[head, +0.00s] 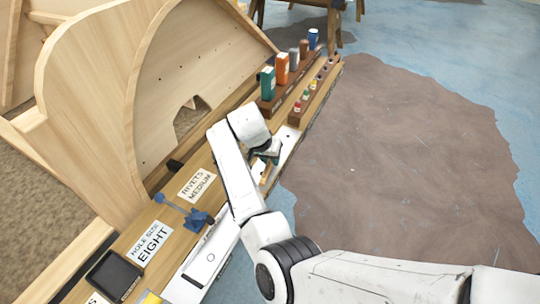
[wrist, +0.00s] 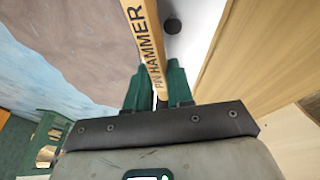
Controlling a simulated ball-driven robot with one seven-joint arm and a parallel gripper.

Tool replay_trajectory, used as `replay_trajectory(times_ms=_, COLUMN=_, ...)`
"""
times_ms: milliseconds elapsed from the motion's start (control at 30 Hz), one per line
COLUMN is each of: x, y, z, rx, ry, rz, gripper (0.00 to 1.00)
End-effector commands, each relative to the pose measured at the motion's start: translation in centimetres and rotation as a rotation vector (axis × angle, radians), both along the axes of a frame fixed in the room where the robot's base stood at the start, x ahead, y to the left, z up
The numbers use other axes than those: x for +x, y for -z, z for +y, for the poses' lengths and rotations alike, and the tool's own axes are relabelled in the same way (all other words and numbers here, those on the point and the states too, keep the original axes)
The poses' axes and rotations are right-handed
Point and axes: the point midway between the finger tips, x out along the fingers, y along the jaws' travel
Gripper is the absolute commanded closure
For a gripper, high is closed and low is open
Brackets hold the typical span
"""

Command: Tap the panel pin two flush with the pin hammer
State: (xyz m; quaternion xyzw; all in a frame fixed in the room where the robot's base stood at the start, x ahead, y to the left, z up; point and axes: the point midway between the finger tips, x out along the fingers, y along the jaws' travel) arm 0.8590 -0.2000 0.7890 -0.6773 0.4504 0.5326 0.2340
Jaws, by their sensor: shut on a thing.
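My gripper (wrist: 153,85) is shut on the pin hammer (wrist: 146,48), around its pale wooden handle lettered PIN HAMMER. The handle runs up out of the wrist view, so the hammer's head is not seen there. In the head view my gripper (head: 267,154) is over the far part of the bench ledge, with a short piece of the hammer handle (head: 265,173) below it. A dark round spot (wrist: 172,26) shows on a white surface beside the handle; I cannot tell what it is. I cannot make out panel pin two in either view.
A curved wooden bodyframe (head: 90,110) stands left of the ledge. Racks with coloured containers (head: 282,68) and small coloured-top items (head: 305,96) stand at the far end. A blue tool (head: 197,219), label cards (head: 149,243) and a black tray (head: 114,275) lie nearer. Floor is open at right.

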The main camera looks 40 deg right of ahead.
Motion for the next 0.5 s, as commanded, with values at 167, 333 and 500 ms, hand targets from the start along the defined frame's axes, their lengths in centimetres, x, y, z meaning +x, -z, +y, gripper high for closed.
replay_trajectory(times_ms=167, x=0.1, y=-1.0, z=0.0, rx=-0.001, ry=-0.001, rz=-0.002, gripper=1.0)
replay_trajectory(times_ms=333, x=0.1, y=-3.3, z=0.0, rx=-0.002, ry=-0.001, rz=-0.002, gripper=1.0)
replay_trajectory(times_ms=500, x=0.0, y=-5.3, z=0.0, rx=0.0, ry=0.0, rz=-0.001, gripper=1.0)
